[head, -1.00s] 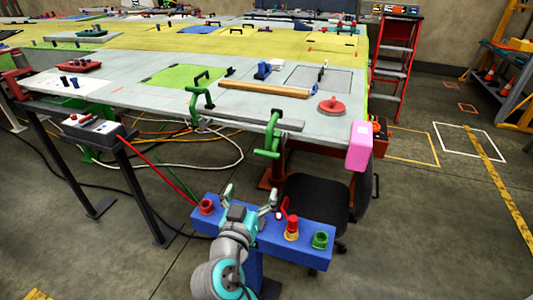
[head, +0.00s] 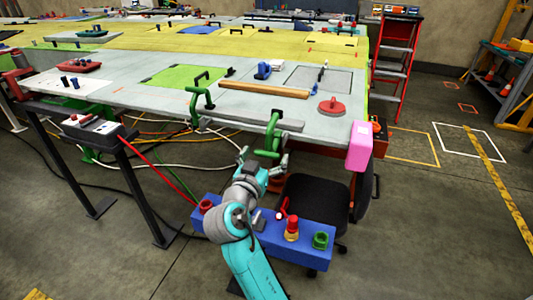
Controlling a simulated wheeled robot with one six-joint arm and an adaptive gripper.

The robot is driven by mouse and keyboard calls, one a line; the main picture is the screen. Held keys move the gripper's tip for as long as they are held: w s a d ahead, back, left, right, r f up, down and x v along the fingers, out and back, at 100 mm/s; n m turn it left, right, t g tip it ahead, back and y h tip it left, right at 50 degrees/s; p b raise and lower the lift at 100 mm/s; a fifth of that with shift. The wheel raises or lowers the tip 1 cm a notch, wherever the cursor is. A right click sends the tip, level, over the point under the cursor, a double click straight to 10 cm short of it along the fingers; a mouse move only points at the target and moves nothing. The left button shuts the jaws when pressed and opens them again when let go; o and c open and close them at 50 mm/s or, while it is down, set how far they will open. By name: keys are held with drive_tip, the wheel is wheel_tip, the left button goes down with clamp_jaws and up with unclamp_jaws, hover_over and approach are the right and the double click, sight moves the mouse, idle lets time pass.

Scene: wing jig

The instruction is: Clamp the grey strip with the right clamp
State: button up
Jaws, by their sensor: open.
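The grey strip (head: 246,120) lies along the front edge of the table. The right clamp (head: 272,130) is green and sits over the strip at that edge, with its lower part hanging below the tabletop. Whether its jaw presses on the strip is too small to tell. The left clamp (head: 198,103) is also green and stands on the edge farther left. My gripper (head: 264,156) is open, with its fingers spread just below the right clamp. The clamp's lower end is close to the fingers and partly hidden; I cannot tell whether they touch.
A blue stand (head: 265,232) with red, yellow and green fittings is below my arm. A black chair (head: 315,200) is to the right, under the table. A wooden bar (head: 262,89) lies behind the strip.

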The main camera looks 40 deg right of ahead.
drive_tip(key=shift+w+d, duration=0.3)
drive_tip(key=shift+d, duration=0.15)
drive_tip(key=c, duration=1.7)
